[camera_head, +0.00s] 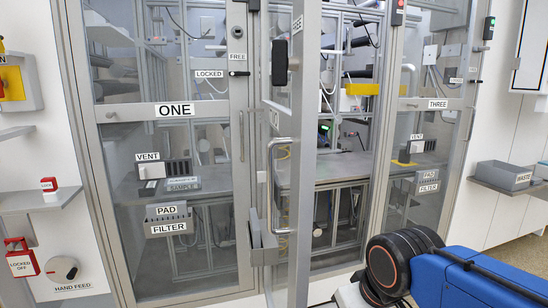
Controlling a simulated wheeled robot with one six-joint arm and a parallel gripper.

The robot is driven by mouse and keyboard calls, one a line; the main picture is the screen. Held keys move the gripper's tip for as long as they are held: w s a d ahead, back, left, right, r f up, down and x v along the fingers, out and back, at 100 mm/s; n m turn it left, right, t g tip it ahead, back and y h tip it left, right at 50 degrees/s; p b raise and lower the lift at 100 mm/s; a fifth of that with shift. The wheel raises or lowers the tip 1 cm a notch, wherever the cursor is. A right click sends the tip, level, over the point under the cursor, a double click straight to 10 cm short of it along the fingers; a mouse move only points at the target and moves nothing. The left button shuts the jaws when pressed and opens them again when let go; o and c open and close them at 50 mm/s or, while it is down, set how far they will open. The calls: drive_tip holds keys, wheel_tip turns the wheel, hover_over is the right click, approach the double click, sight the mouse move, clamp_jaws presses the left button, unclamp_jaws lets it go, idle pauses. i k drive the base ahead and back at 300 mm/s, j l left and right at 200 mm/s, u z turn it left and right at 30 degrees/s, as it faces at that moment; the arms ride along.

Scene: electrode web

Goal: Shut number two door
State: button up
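The middle door (306,120), between doors ONE and THREE, stands open. It is swung out towards me and seen nearly edge-on, so its label is too foreshortened to read clearly. Its long bar handle (273,185) is on the side facing left, with a dark latch block (279,62) higher up. A grey holder (263,240) hangs low by the door. The middle bay's opening (345,170) shows to the right of the door. My blue arm with a black and orange joint is at the bottom right. My gripper is not in view.
Door ONE (172,110) and door THREE (435,104) look shut on either side. A FREE/LOCKED latch (238,73) is on the post beside door ONE. A WASTE bin (508,175) sits on a right shelf. A LOCKED OFF tag (22,258) hangs at left.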

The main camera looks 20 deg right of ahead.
sight(297, 128)
drive_tip(key=k+j, duration=0.2)
drive_tip(key=k, duration=0.2)
drive_tip(key=k+j, duration=0.15)
drive_tip(key=k, duration=0.25)
